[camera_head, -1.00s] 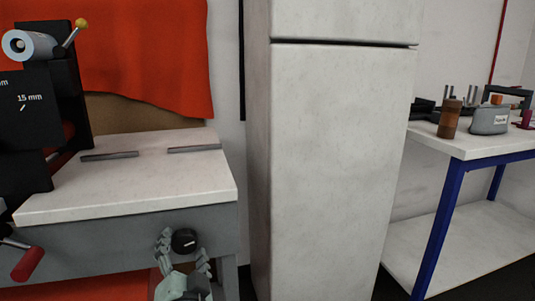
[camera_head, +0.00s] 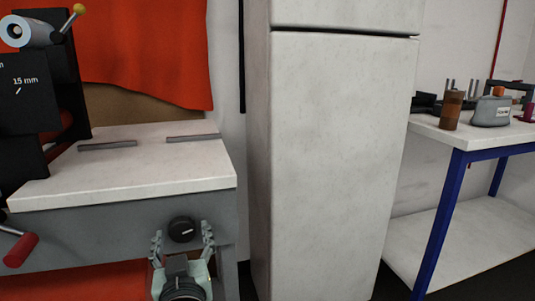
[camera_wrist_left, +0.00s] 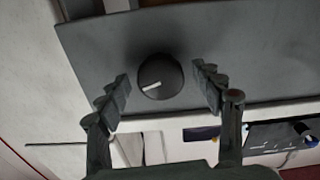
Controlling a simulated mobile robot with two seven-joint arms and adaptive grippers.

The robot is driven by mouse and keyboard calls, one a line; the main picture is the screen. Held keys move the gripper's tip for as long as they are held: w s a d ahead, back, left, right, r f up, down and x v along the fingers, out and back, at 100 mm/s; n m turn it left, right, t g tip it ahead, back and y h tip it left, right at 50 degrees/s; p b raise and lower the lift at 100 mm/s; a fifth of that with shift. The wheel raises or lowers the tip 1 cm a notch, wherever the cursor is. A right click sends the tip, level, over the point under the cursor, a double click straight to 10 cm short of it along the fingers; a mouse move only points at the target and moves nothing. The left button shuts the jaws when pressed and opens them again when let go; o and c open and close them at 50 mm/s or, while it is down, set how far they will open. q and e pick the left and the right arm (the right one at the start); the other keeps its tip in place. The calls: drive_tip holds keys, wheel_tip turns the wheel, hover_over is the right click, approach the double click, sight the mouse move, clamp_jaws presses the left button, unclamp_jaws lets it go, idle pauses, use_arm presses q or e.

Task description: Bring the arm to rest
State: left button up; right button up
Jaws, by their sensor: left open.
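My left gripper (camera_head: 182,246) is at the bottom of the head view, in front of the grey front panel of the workbench. It is open and empty. A black round knob (camera_head: 182,230) with a white mark sits on that panel, just beyond and between the fingertips in the picture. In the left wrist view the knob (camera_wrist_left: 160,77) shows between the two spread fingers (camera_wrist_left: 162,88), with a gap on both sides. My right gripper is not in view.
The workbench (camera_head: 130,185) has a white top with two grey bars and a black machine (camera_head: 60,90) with a red-handled lever (camera_head: 20,250). A tall white cabinet (camera_head: 330,160) stands to the right. A blue-legged table (camera_head: 455,200) holds several items.

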use_arm(q)
drive_tip(key=shift+n+p, duration=0.4)
drive_tip(key=shift+n, duration=0.2)
drive_tip(key=s+a+f+m+g+h, duration=0.1)
drive_tip(key=s+a+f+m+g, duration=0.2)
drive_tip(key=f, duration=0.6)
drive_tip(key=s+f+m+g, duration=0.1)
drive_tip(key=s+f+g, duration=0.3)
drive_tip(key=f, duration=0.6)
drive_tip(key=s+a+f+m+g+h, duration=0.1)
drive_tip(key=s+a+f+g, duration=0.2)
drive_tip(key=s+f, duration=0.5)
drive_tip(key=s+a+f+m+g+h+p, duration=0.1)
drive_tip(key=s+a+f+g, duration=0.3)
drive_tip(key=s+f, duration=0.4)
drive_tip(key=shift+s+f+m+h, duration=0.35)
drive_tip(key=shift+s+m, duration=0.15)
drive_tip(key=shift+s, duration=0.6)
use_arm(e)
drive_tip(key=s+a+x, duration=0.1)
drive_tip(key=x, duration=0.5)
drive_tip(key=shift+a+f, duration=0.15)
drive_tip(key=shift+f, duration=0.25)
use_arm(q)
drive_tip(key=shift+a, duration=0.15)
drive_tip(key=shift+c, duration=0.2)
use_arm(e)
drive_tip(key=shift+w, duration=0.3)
